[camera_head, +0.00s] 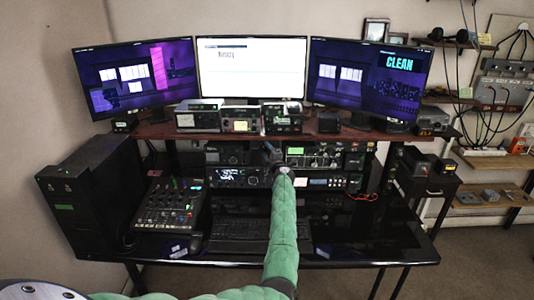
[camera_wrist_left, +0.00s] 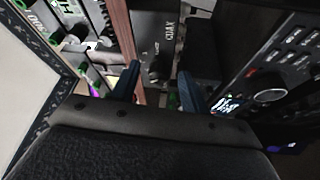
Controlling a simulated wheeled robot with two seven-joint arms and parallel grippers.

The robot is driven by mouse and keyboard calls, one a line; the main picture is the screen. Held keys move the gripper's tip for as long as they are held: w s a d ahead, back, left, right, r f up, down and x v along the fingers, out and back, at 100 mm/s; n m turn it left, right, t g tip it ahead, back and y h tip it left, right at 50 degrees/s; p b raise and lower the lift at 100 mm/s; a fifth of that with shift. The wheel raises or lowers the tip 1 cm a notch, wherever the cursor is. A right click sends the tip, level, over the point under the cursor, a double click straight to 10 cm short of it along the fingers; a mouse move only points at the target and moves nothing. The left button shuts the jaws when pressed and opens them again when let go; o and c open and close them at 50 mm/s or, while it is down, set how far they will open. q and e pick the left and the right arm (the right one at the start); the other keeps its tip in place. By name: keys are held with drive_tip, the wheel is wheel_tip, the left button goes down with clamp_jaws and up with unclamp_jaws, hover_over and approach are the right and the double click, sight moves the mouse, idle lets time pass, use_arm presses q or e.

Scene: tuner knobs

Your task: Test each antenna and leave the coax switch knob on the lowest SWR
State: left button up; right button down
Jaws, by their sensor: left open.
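The dark box lettered COAX (camera_wrist_left: 158,30) is in the left wrist view, beyond and between my fingers. A small knob shape shows low on its face, but its setting is too dark to read. My left gripper (camera_wrist_left: 158,87) is open, with nothing seen between its fingers. In the head view my left gripper (camera_head: 272,155) reaches up to the front of the radio stack under the shelf and hides what is behind it. A box with a lit yellow meter (camera_head: 240,125) stands on the shelf above; its reading is too small to tell. My right gripper is not in view.
Three monitors stand behind the shelf (camera_head: 160,131); the middle one (camera_head: 250,65) shows a white page, and the right one reads CLEAN. A mixer (camera_head: 168,207) and a keyboard (camera_head: 245,228) are on the black desk. A radio with a large knob (camera_wrist_left: 270,95) is close right of my fingers.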

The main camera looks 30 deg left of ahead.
use_arm(q)
drive_tip(key=shift+s+d+f, duration=0.15)
drive_tip(key=shift+s+d, duration=0.1)
drive_tip(key=shift+d, duration=0.15)
drive_tip(key=b+v, duration=0.2)
drive_tip(key=v, duration=0.4)
drive_tip(key=shift+s+d, duration=0.3)
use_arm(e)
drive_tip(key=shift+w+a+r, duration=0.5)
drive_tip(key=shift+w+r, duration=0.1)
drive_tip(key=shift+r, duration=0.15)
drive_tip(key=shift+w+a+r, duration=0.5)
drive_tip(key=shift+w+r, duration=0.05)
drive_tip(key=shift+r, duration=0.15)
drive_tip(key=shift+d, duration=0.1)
